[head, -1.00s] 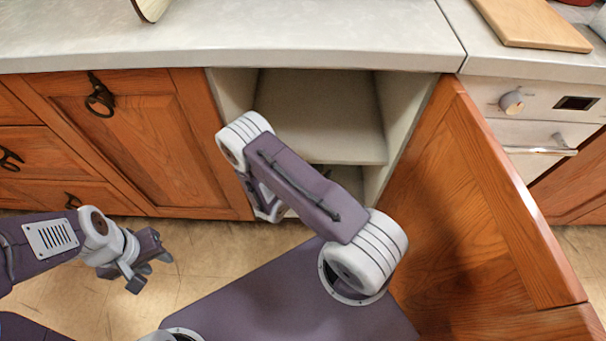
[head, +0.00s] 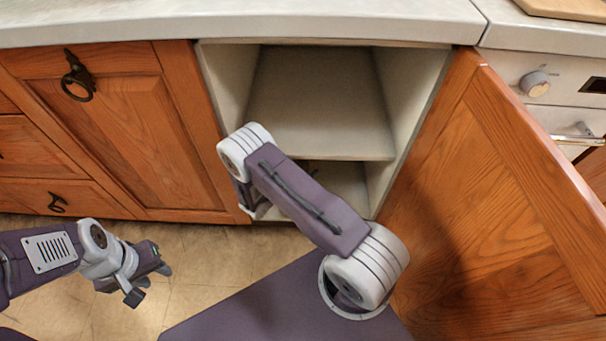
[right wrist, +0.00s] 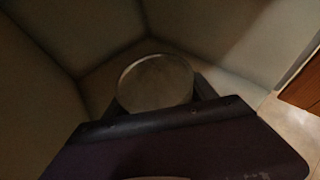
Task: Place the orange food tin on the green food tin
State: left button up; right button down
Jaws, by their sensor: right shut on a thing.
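In the right wrist view a round, flat-topped tin (right wrist: 155,82) stands between the two dark fingers of my right gripper (right wrist: 156,98), which is shut on it. The picture is dim; only the greyish top shows, so I cannot tell the tin's colour. In the head view my right arm reaches into the lower part of the open cupboard, and its gripper is hidden behind the arm. My left gripper (head: 149,284) is empty and open, above the floor at the lower left. No other tin shows in either view.
The open cupboard (head: 223,85) has a middle shelf (head: 320,105) with bare top and a shadowed lower space (head: 340,185). Its wooden door (head: 490,190) stands open at the right. The counter (head: 240,18) runs above. A closed cabinet door (head: 120,130) is at the left.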

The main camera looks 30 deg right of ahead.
jog(key=shift+r, duration=0.15)
jog(key=shift+c, duration=1.4)
grip_release()
